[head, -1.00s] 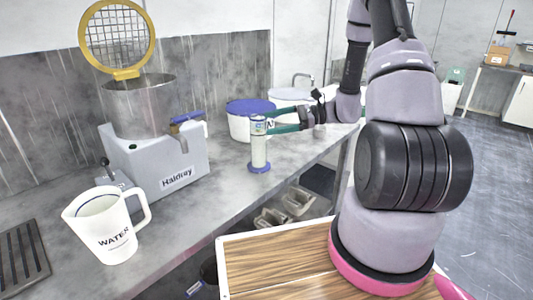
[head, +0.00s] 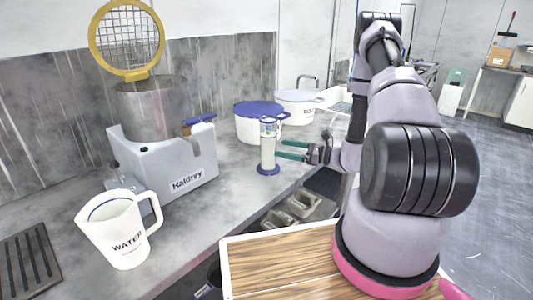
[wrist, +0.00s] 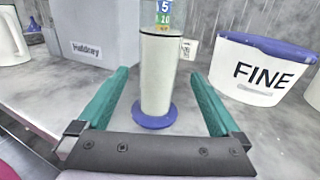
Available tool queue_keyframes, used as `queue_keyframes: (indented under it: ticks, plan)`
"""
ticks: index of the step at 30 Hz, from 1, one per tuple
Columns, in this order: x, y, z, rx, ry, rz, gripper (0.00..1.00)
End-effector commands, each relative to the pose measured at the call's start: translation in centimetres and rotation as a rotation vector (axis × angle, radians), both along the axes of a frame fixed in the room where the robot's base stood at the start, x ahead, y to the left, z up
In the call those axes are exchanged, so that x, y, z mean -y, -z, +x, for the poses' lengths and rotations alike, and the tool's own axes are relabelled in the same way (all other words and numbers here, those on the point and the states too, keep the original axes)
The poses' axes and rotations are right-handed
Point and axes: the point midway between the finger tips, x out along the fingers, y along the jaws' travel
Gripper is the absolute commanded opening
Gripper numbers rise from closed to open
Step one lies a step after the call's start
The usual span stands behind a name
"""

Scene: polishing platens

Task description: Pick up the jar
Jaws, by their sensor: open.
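The jar (head: 268,147) is a tall, narrow clear cylinder with pale contents and a round blue base. It stands upright on the grey counter (head: 228,208) near its front edge. In the wrist view the jar (wrist: 158,75) appears centred between the fingers, with a coloured number label near its top. My gripper (head: 281,148) is open and empty, with green fingers pointing at the jar's middle from the right. In the head view the fingertips look just short of the jar. In the wrist view my gripper (wrist: 160,73) shows both fingers clear of it. The jar's top is cut off there.
A white tub marked FINE (wrist: 258,73) with a blue lid stands close behind the jar; another white tub (head: 296,107) is farther back. The Haldrey machine (head: 175,165) and a WATER jug (head: 122,235) are left. Counter space between machine and jar is clear.

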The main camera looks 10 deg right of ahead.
Motion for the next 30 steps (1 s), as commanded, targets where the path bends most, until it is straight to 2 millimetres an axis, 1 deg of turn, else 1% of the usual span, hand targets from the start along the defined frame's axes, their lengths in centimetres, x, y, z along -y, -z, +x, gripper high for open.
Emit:
queue_keyframes:
  ticks: [1, 4, 7, 13, 18, 21, 24, 30]
  plan:
    - [-0.9, -0.1, 0.4, 0.001, -0.006, 0.000, 1.00]
    - [-2.4, -0.1, 1.3, 0.002, -0.007, 0.000, 1.00]
    - [-3.4, -0.1, 2.0, 0.001, -0.006, 0.000, 1.00]
    - [-4.7, -0.1, 2.8, 0.002, -0.006, -0.001, 1.00]
    - [-7.0, -0.2, 4.1, 0.002, -0.008, -0.001, 1.00]
    - [-7.9, -0.2, 4.8, 0.002, -0.006, -0.001, 1.00]
    - [-8.3, -0.2, 5.1, 0.002, -0.003, -0.001, 1.00]
    - [-8.3, -0.2, 5.1, 0.001, -0.003, -0.001, 1.00]
